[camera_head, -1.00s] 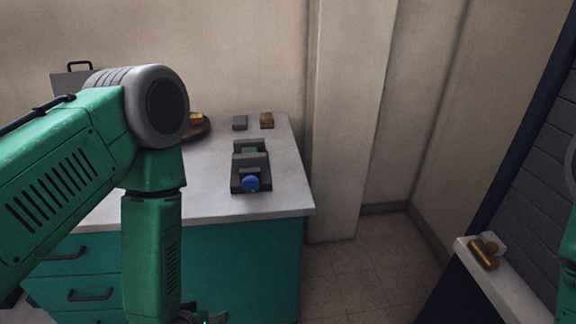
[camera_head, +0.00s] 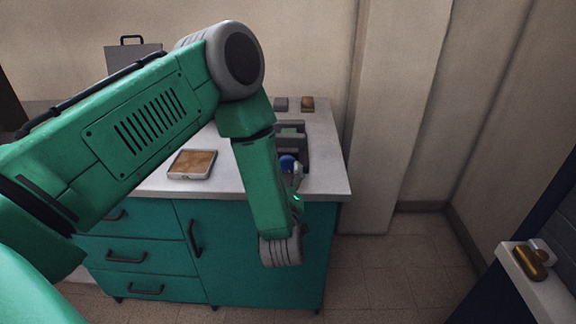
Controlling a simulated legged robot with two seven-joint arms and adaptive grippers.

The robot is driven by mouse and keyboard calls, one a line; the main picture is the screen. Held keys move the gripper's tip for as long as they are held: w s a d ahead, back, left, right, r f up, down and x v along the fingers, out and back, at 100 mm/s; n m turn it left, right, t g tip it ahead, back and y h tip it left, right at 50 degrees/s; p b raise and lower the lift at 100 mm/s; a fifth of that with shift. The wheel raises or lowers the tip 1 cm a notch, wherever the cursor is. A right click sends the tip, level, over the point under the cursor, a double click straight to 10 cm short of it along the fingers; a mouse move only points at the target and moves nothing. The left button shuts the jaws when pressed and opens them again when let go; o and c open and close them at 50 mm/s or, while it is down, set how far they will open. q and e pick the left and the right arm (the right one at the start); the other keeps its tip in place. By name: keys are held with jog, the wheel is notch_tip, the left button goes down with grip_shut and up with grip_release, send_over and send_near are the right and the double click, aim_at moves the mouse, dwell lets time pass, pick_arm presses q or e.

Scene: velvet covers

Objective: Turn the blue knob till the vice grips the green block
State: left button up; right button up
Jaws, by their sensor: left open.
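The dark grey vice (camera_head: 300,152) stands on the pale worktop of a teal cabinet, partly hidden behind my left forearm. Its blue knob (camera_head: 288,163) faces the front. The green block (camera_head: 289,130) shows only in part, between the vice jaws; I cannot tell whether they touch it. My left gripper (camera_head: 296,178) is just in front of the knob, open, mostly hidden by my arm and small in the picture. I cannot tell whether its fingers are around the knob or touch it. My right gripper is not in view.
A brown-topped square piece (camera_head: 193,163) lies on the worktop (camera_head: 325,180) left of my forearm. A grey block (camera_head: 281,104) and a brown block (camera_head: 307,103) lie behind the vice. Brass-coloured items (camera_head: 530,263) rest on a ledge at right. A wall pillar stands right of the cabinet.

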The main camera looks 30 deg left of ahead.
aim_at(287, 167)
pick_arm(q)
jog(key=x, duration=0.5)
jog(key=shift+w+a, duration=0.1)
jog(key=shift+w, duration=0.25)
jog(key=c, duration=1.2)
